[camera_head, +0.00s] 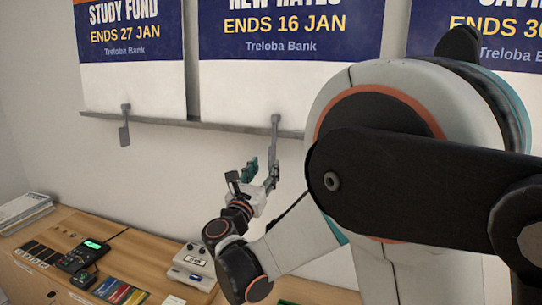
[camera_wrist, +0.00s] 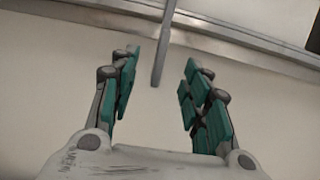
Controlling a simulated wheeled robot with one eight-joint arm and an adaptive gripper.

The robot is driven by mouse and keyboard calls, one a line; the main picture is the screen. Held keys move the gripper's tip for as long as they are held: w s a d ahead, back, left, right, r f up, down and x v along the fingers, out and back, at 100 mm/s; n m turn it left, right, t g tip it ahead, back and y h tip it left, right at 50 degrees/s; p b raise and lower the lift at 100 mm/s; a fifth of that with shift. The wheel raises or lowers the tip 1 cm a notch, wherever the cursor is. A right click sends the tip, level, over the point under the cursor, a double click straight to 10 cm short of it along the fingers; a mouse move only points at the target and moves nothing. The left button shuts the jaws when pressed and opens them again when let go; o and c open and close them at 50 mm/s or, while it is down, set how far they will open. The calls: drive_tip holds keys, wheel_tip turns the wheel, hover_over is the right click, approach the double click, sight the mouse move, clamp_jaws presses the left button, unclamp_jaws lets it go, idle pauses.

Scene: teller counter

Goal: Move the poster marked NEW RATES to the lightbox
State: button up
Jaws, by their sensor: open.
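The NEW RATES poster (camera_head: 268,85) hangs on the wall in the head view, dark blue above and white below, its top cut off. A thin grey tab (camera_head: 275,131) hangs down from its lower edge; this tab also shows in the wrist view (camera_wrist: 161,50). My gripper (camera_head: 259,172) is just below the poster's lower edge, by the tab. In the wrist view my gripper (camera_wrist: 160,70) is open, with teal pads on either side of the tab's lower end and gaps on both sides. I cannot make out a lightbox in either view.
A STUDY FUND poster (camera_head: 130,85) with its own tab hangs left, and another poster (camera_head: 425,30) hangs right, partly behind my arm. A grey ledge (camera_head: 165,123) runs under the posters. The wooden counter (camera_head: 150,250) below holds a keypad device (camera_head: 83,256), papers and a white box (camera_head: 192,264).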

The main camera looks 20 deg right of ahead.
sight(270, 153)
drive_tip(key=shift+x, duration=3.4)
drive_tip(key=shift+f, duration=0.1)
clamp_jaws()
drive_tip(key=shift+r+p, duration=0.9)
drive_tip(key=shift+r, duration=0.25)
drive_tip(key=shift+s+a, duration=0.1)
drive_tip(key=s+a+r, duration=0.2)
drive_tip(key=s+a, duration=0.3)
drive_tip(key=s, duration=0.3)
drive_tip(key=shift+a+p, duration=0.35)
drive_tip(key=shift+p, duration=0.05)
